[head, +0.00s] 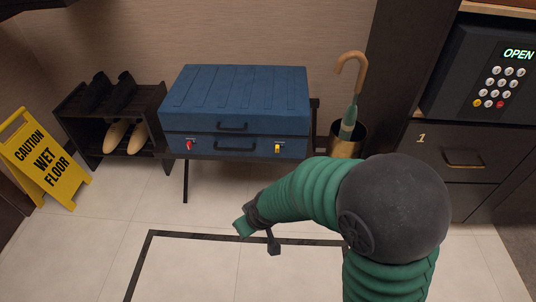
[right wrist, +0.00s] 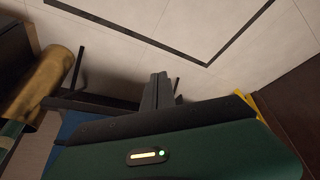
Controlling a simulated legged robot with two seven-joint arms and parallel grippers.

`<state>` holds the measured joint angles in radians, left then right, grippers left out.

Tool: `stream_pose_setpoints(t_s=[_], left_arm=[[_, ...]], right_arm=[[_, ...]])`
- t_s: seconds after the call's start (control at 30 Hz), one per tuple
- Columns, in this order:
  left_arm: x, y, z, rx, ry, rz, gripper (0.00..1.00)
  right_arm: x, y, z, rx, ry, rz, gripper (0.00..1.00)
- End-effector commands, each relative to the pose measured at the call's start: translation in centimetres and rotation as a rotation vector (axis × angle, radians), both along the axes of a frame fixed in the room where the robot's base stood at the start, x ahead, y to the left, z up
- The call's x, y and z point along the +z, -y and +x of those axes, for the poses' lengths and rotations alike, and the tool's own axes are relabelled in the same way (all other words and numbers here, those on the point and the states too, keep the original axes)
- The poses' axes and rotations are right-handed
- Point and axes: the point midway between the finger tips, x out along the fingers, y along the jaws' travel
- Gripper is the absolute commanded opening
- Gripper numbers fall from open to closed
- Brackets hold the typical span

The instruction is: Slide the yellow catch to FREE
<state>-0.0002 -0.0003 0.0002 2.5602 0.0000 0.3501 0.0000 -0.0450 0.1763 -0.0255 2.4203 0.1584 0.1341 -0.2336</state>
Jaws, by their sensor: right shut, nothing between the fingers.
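The blue suitcase (head: 238,100) lies on a dark folding stand against the back wall, with its lid down. The yellow catch (head: 277,148) is on the right of its front face. Any FREE marking is too small to read. My right gripper (head: 273,248) is in front of and below the suitcase, apart from the catch, over the floor. In the right wrist view its fingers (right wrist: 158,77) are together with nothing between them. Only a little of the blue suitcase shows there, and the catch does not. My left gripper is not in view.
A red catch (head: 189,146) and two dark handles are on the suitcase. A brass umbrella bin (head: 347,139) stands right of it, beside a cabinet with a safe (head: 490,75) reading OPEN. A shoe rack (head: 87,146) and yellow wet-floor sign (head: 45,158) stand left. The floor in front is clear.

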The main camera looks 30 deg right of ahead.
Motion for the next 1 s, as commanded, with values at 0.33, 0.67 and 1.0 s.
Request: stream_pose_setpoints(t_s=[0.33,0.67,1.0], left_arm=[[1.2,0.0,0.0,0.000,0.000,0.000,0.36],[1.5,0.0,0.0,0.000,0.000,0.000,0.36],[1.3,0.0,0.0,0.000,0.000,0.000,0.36]], right_arm=[[-4.9,7.1,23.5,0.174,0.481,-0.903,0.00],[-6.2,10.7,21.4,0.170,0.324,-1.525,0.00],[-6.2,10.6,21.4,0.169,0.323,-1.526,0.00]])
